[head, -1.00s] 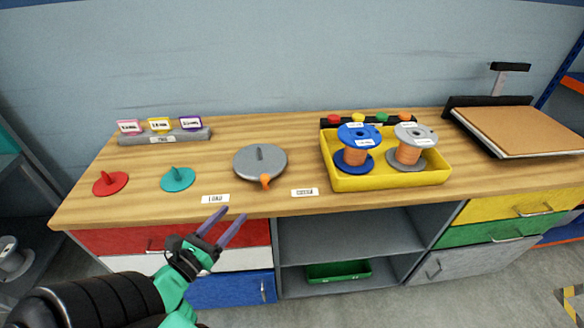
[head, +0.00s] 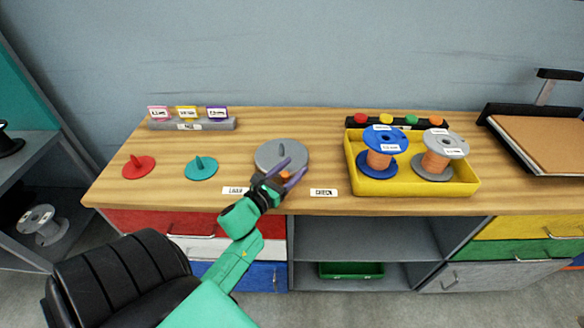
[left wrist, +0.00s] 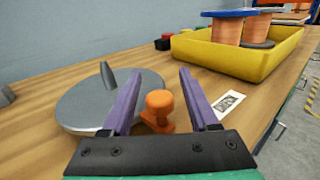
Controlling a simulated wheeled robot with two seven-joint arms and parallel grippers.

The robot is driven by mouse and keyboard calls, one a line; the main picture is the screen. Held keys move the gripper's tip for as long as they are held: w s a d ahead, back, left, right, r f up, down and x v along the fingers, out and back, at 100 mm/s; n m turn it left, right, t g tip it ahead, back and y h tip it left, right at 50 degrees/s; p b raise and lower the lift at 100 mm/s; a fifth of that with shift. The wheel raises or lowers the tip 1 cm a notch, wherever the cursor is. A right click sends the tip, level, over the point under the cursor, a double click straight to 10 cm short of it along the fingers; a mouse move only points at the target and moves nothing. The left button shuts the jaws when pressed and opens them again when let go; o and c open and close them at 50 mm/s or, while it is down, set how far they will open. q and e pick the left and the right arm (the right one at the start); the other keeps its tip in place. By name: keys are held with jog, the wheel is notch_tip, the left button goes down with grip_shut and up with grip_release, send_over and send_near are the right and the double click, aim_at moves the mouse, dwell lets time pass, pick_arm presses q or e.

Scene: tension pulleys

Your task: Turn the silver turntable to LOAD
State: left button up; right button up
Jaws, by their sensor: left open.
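The silver turntable (head: 281,153) is a grey disc with an upright grey fin, lying on the bench. It also shows in the left wrist view (left wrist: 85,105). An orange knob (left wrist: 160,102) sticks out from its front edge. My left gripper (head: 290,172) is open, its purple fingers on either side of the orange knob, with gaps visible in the left wrist view. The LOAD label (head: 235,190) lies on the bench front to the left of the knob. A second label (head: 323,192), hard to read, lies to the right. My right gripper is not in view.
A red disc (head: 139,167) and a teal disc (head: 201,168) sit left of the turntable. A yellow tray (head: 412,187) with a blue and a grey spool stands to the right. A grey rack with tags (head: 193,125) is at the back left.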

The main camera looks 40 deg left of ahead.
pick_arm(q)
grip_shut()
jog(key=shift+f, duration=0.1)
dwell(1.2)
